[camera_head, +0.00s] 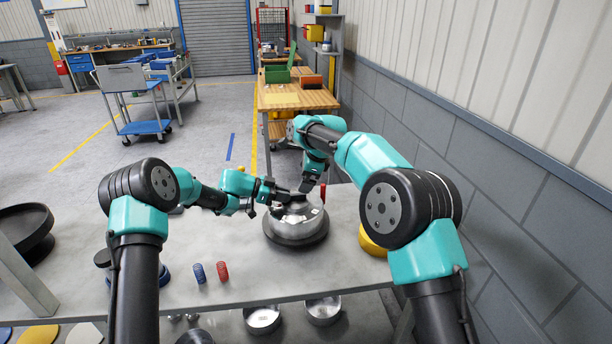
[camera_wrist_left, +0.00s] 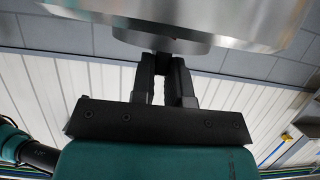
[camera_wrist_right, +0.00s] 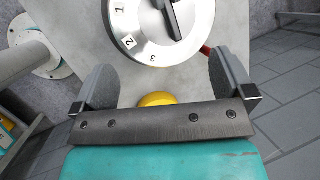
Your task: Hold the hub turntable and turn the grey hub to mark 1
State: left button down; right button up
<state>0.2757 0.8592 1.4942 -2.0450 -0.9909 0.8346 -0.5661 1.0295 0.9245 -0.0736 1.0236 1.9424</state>
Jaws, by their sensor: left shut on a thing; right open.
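The hub turntable (camera_head: 297,240) is a silver drum on a dark round base, standing upright on the grey table. Its pale top face (camera_wrist_right: 142,47) carries the marks 1, 2 and 3 around its rim in the right wrist view. The grey hub (camera_wrist_right: 174,20) is a dark bar-shaped piece at the middle of that face, its lower end turned away from mark 1. My left gripper (camera_head: 270,206) is shut on the turntable's side; in the left wrist view its fingers (camera_wrist_left: 162,62) meet a dark part beneath the silver drum. My right gripper (camera_wrist_right: 162,68) is open and empty above the turntable.
A red cylinder (camera_head: 323,193) stands behind the turntable, and a yellow round part (camera_head: 372,243) lies right of it. A black round tray (camera_head: 24,230) is at far left.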

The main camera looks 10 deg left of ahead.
aim_at(292, 202)
jog(key=m, duration=0.3)
dwell(0.5)
jog(key=x, duration=1.2)
jog(key=c, duration=1.2)
jog(key=o, duration=1.2)
